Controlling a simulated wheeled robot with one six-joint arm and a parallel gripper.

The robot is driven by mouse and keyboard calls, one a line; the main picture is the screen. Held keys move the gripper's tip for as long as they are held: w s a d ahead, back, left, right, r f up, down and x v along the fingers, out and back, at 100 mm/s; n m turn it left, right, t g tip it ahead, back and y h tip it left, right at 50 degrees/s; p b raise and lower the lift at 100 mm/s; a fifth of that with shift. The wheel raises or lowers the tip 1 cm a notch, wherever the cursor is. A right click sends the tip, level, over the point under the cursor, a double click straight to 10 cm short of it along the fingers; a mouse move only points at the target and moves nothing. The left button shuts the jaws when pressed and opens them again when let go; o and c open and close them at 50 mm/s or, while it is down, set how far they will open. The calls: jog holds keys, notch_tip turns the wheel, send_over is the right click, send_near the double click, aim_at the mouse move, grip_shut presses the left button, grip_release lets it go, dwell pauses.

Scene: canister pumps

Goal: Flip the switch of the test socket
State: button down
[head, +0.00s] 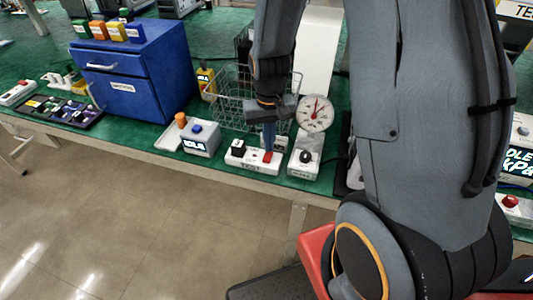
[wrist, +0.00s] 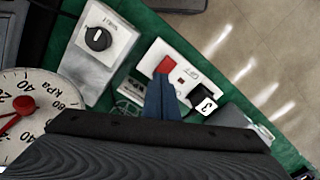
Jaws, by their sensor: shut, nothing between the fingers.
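The test socket is a white strip (head: 252,167) at the front of the green bench; it also shows in the wrist view (wrist: 193,72). Its red switch (head: 267,157) is at the right end in the head view, and shows in the wrist view (wrist: 166,65). A black plug (head: 238,147) sits at the other end, also in the wrist view (wrist: 204,101). My gripper (head: 269,150) points down with its blue fingers shut and empty. Its tips (wrist: 161,79) are right at the red switch; I cannot tell whether they touch it. The fingers hide part of the strip.
A white box with a black knob (head: 305,157) stands close on the right, with a round gauge (head: 314,113) behind it. A box with a blue button (head: 201,138) is to the left. A wire basket (head: 228,112) and a blue cabinet (head: 150,75) stand behind.

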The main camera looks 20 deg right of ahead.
jog(key=shift+r+p, duration=2.35)
jog(key=shift+r, duration=0.65)
jog(key=s+r+n+t+b, duration=0.1)
jog(key=s+r+b, duration=0.3)
jog(key=s, duration=0.5)
notch_tip(320, 180, up, 2)
jog(key=shift+s+a+r, duration=0.2)
jog(key=shift+s, duration=0.05)
